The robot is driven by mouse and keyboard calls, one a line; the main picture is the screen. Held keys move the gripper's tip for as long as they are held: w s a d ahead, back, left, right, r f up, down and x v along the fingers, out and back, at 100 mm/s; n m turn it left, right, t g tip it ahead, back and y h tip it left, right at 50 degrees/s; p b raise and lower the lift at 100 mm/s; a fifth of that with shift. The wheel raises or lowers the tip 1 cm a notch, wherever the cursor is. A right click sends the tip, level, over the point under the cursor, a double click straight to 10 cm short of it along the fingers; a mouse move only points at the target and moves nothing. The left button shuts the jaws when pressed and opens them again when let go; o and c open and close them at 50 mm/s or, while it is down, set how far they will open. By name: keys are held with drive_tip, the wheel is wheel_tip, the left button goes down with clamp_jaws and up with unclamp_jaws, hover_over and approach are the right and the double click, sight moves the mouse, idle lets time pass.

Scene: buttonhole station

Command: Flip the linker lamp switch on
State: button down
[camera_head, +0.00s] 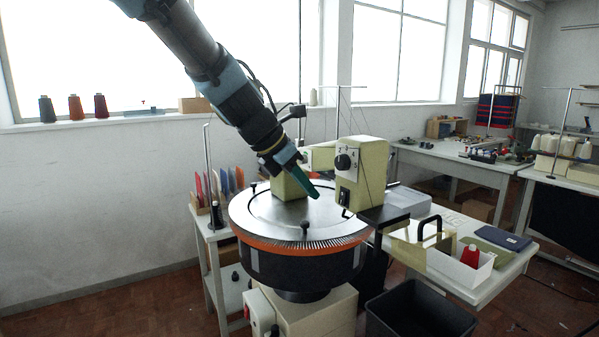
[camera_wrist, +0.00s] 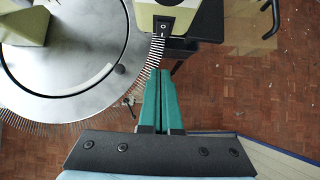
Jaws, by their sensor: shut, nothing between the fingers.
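The linker is a round machine with a steel top plate (camera_head: 290,215) and an orange rim, and a pale green head (camera_head: 372,160) stands at its right side. I cannot tell which side of the rocker is pressed in. My gripper (camera_wrist: 160,72) has green fingers, shut and empty. Its tips are apart from the switch, below it in the wrist view.
A ring of upright needles (camera_wrist: 153,60) runs along the plate's edge beside my fingers. A dark knob (camera_head: 343,162) sits above the switch. A side table holds a white box with a red cone (camera_head: 470,256). A black bin (camera_head: 420,312) stands on the floor.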

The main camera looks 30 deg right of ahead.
sight(343, 198)
drive_tip(key=d+f+p, duration=0.2)
drive_tip(key=d+f, duration=0.1)
drive_tip(key=d, duration=0.3)
drive_tip(key=shift+s, duration=0.15)
drive_tip(key=shift+f, duration=0.15)
drive_tip(key=shift+d+h+b, duration=0.25)
drive_tip(key=shift+h+b, duration=0.05)
drive_tip(key=shift+b, duration=0.8)
